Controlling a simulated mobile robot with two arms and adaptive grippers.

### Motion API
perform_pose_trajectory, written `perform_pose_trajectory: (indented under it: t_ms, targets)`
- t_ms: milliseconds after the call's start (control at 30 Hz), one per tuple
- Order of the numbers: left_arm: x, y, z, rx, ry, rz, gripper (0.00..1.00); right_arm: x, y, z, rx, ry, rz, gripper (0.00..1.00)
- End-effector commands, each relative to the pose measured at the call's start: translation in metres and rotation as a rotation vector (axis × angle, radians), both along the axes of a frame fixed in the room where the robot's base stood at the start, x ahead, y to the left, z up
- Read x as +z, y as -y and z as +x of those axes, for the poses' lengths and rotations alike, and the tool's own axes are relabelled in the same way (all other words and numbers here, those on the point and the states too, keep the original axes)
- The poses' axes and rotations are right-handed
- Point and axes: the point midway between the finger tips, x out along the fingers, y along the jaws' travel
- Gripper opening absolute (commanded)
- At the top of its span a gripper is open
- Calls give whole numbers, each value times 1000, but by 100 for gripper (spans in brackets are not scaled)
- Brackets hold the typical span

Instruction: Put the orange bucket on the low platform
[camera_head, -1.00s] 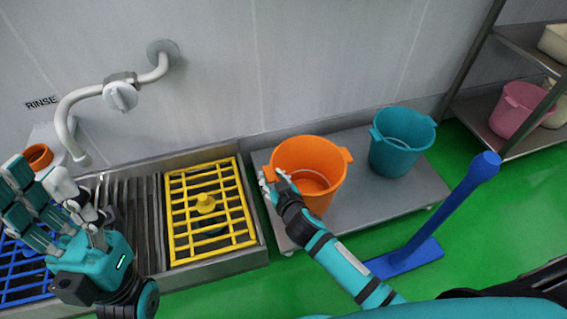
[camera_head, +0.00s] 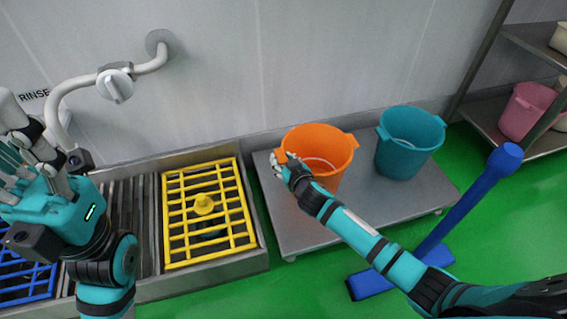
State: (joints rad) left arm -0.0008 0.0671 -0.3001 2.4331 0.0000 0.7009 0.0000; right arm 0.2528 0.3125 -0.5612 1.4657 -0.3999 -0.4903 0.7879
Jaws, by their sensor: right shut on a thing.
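The orange bucket (camera_head: 325,141) is at the low platform (camera_head: 292,225), over its left-middle part, and looks upright. I cannot tell whether its base touches the metal top, as my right arm hides part of it. My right gripper (camera_head: 284,160) is shut on the bucket's left handle at the rim. A teal bucket (camera_head: 408,147) stands to its right on the same platform. My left gripper (camera_head: 22,150) is at the left edge over the sink side, away from the buckets; its fingers are partly cut off and its opening is unclear.
A yellow grid (camera_head: 204,229) and a blue grid (camera_head: 22,283) lie on the metal trough at left, under a white tap (camera_head: 116,82). A blue post (camera_head: 468,196) with a foot stands on the green floor. A rack at right holds a pink bucket (camera_head: 524,110).

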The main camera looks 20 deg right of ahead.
Motion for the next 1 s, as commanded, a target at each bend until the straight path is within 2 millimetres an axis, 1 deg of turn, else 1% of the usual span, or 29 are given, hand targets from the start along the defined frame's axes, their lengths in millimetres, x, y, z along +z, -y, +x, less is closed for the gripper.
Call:
perform_pose_trajectory:
  t_ms: [33, 133, 267, 300, 467, 700, 800, 867, 933, 1000]
  targets:
    - [1, 0, 0, 0, 0, 0, 40, 3, 0, 1, 1, 4, -1, 0]
    - [1, 0, 0, 0, -1, -1, 40, 3, 0, 1, 1, 3, -1, 0]
    - [0, 0, 0, 0, 3, 1, 40, -1, 0, 0, 1, 2, -2, 0]
    - [2, 0, 0, 1, 6, 1, 40, -2, 0, 0, 0, 0, 0, 34]
    - [2, 0, 0, 1, 5, 2, 40, -2, 0, 0, 0, -1, 0, 55]
    - [2, 0, 0, 0, 6, 1, 40, -2, 0, 0, 0, 0, 0, 55]
    - [6, 0, -1, -1, 9, 1, 40, 4, 0, 0, 0, 1, -1, 55]
    - [8, 0, -2, -1, 12, -2, 40, 5, 1, -8, 1, -3, 0, 55]
    - [0, -1, 1, -1, -32, -4, 40, 10, 2, -18, 0, -3, 1, 55]
    - [-3, -2, 2, -2, -57, -5, 40, 16, 3, -31, 0, -4, 2, 55]
